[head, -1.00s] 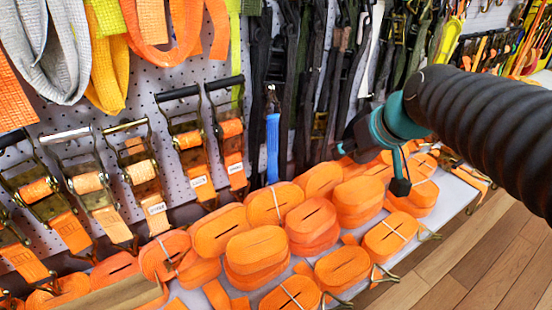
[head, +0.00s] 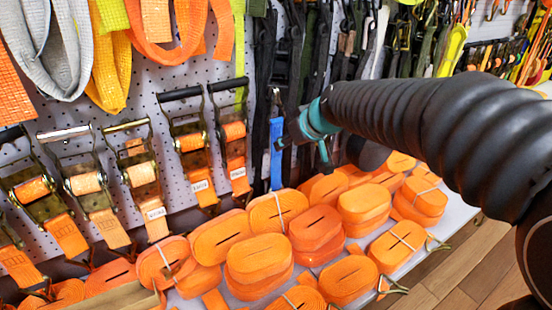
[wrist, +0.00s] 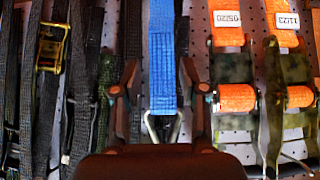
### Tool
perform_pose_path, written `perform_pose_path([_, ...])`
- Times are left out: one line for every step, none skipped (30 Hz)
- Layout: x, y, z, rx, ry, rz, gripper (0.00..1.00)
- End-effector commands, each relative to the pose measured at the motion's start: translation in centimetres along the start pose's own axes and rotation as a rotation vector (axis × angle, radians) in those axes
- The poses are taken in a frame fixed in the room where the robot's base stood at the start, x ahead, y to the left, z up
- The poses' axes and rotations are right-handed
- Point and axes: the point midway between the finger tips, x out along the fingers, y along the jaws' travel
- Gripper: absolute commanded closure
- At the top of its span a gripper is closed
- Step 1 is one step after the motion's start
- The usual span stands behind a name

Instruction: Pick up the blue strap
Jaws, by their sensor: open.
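The blue strap (head: 276,160) hangs on the pegboard wall between the ratchet straps and the dark straps. In the wrist view the blue strap (wrist: 162,60) runs down the middle and ends at a metal ring or hook (wrist: 163,128) near my gripper's palm. My gripper (wrist: 160,80) is open, with one finger on each side of the blue strap and a gap visible to both sides. In the head view my gripper (head: 285,142) is at the strap's upper part, and its fingers are hard to make out there.
Ratchet straps with orange webbing (head: 190,140) hang to the left, and dark straps (head: 325,50) hang close by on the right. Rolled orange straps (head: 258,258) are stacked on the white shelf (head: 455,215) below. Wooden floor (head: 470,265) lies at the lower right.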

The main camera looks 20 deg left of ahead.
Motion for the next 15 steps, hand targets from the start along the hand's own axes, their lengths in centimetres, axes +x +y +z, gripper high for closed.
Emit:
perform_pose_path([0.2, 0.0, 0.0, 0.0, 0.001, 0.0, 0.57])
perform_pose_path([0.3, 0.0, 0.0, 0.0, 0.001, 0.0, 0.57])
perform_pose_path([0.5, 0.0, -0.1, 0.0, 0.001, 0.0, 0.57])
perform_pose_path([0.7, 0.0, -0.1, 0.0, 0.0, 0.0, 0.57])
perform_pose_path([1.0, -0.1, -0.1, 0.0, -0.001, 0.0, 0.57])
perform_pose_path([1.5, -0.1, -0.2, -0.001, -0.002, -0.001, 0.57])
perform_pose_path([1.9, -0.1, -0.3, -0.001, -0.002, -0.001, 0.57])
perform_pose_path([2.3, -0.1, -0.4, -0.001, -0.002, -0.001, 0.57])
perform_pose_path([3.0, -0.2, -0.6, -0.001, -0.002, -0.001, 0.57])
perform_pose_path([3.4, -0.2, -0.7, -0.001, -0.002, -0.001, 0.57])
perform_pose_path([3.8, -0.2, -0.8, -0.001, -0.001, 0.0, 0.57])
perform_pose_path([4.3, -0.2, -0.7, 0.0, -0.002, 0.0, 0.57])
perform_pose_path([4.6, -0.2, -0.7, 0.0, -0.002, 0.0, 0.57])
perform_pose_path([4.9, -0.2, -0.7, -0.001, -0.001, 0.0, 0.57])
perform_pose_path([5.2, -0.2, -0.7, -0.001, -0.001, 0.0, 0.57])
